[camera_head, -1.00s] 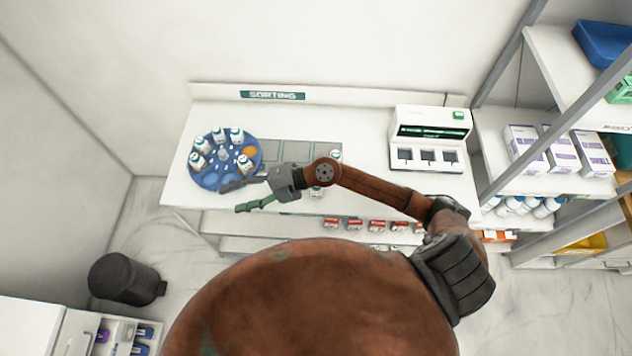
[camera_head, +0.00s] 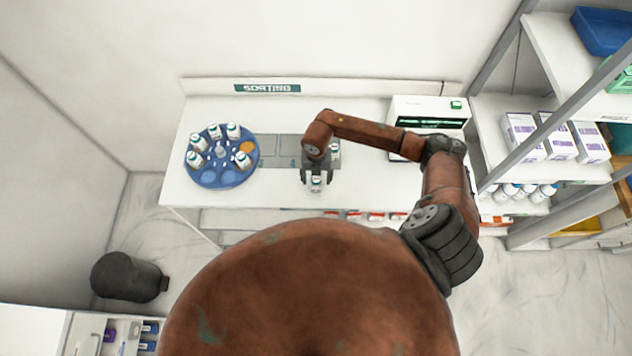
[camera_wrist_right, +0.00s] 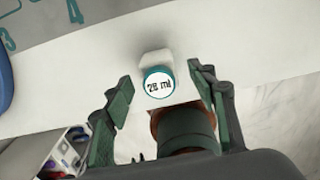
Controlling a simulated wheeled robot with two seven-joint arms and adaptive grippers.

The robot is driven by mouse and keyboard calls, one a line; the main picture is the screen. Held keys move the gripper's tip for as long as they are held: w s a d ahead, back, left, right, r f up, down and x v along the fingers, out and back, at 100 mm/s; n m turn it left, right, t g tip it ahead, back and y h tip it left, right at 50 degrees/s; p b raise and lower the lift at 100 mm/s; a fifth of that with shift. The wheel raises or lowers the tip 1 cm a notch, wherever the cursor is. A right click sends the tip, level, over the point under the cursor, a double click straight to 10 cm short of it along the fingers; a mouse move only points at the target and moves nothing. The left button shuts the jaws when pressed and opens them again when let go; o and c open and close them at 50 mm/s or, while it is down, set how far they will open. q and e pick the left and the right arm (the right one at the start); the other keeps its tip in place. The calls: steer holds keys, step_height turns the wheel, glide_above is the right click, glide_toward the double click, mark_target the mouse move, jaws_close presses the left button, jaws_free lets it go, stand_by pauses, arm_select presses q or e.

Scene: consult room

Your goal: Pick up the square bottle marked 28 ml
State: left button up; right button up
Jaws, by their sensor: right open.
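The square bottle marked 28 ml (camera_wrist_right: 158,84) stands on the white table between the fingers of my right gripper (camera_wrist_right: 165,115) in the right wrist view. Its round lid has a teal rim and reads "28 ml"; part of its white square body shows behind the lid. The fingers are open, one on each side and apart from it. In the head view my right gripper (camera_head: 316,182) is over the table's front part, with the bottle (camera_head: 316,180) showing small between the fingers. My left gripper is in no view.
A blue round carousel (camera_head: 215,179) with several bottles stands at the table's left. A grey numbered mat (camera_head: 280,150) lies beside it. A white device (camera_head: 428,107) stands at the right. Shelves with boxes (camera_head: 560,140) rise further right. The table's front left is bare.

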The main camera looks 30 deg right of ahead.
steer(key=shift+f, duration=1.4)
steer(key=shift+c, duration=0.4)
steer(key=c, duration=1.1)
